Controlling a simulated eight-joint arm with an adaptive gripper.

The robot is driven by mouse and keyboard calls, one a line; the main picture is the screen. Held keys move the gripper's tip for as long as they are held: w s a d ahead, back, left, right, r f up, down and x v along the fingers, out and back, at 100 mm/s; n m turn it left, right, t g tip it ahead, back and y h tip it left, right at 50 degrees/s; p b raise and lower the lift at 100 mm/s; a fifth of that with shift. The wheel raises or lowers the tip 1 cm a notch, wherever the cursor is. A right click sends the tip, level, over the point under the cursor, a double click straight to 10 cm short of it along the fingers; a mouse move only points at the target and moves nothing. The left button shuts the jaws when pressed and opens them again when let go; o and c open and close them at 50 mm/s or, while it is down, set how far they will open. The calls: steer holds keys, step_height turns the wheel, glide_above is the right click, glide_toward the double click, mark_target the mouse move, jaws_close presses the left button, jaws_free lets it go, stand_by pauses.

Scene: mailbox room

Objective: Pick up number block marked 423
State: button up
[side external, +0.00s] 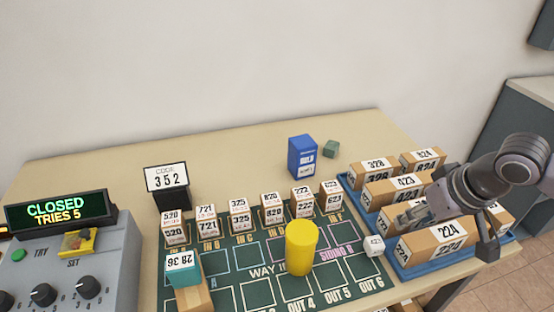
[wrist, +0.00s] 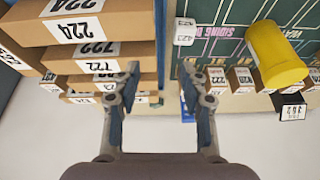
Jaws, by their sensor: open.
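A small white number block (side external: 375,246) lies at the right edge of the green mat, beside the blue tray, and its marking looks like 423. It also shows in the wrist view (wrist: 185,32), at the top, beyond the right finger. A larger brown carton (side external: 404,187) with a 423 label sits in the tray. My gripper (side external: 448,230) is over the cartons, to the right of the white block and apart from it. In the wrist view my gripper (wrist: 161,76) is open, with nothing between its fingers. It hides part of the cartons in the side view.
The blue tray (side external: 400,272) holds several brown cartons, including one marked 224 (side external: 437,241). A yellow cylinder (side external: 301,247) stands on the green mat (side external: 240,292). Several small numbered blocks line the mat's back edge. A blue box (side external: 302,156) stands behind them.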

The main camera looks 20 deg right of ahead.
mark_target(376, 241)
steer(key=shift+w+a+f, duration=0.3)
steer(key=shift+a+f, duration=0.35)
steer(key=shift+f, duration=0.3)
steer(key=shift+w+a+f, duration=0.3)
steer(key=shift+a+f, duration=0.35)
steer(key=shift+f, duration=0.25)
steer(key=shift+w+a+f, duration=0.3)
steer(key=shift+a+f, duration=0.35)
steer(key=shift+f, duration=0.3)
steer(key=shift+s+x, duration=0.2)
steer(key=shift+x, duration=2.45)
steer(key=shift+a+f, duration=0.1)
steer(key=c, duration=0.7)
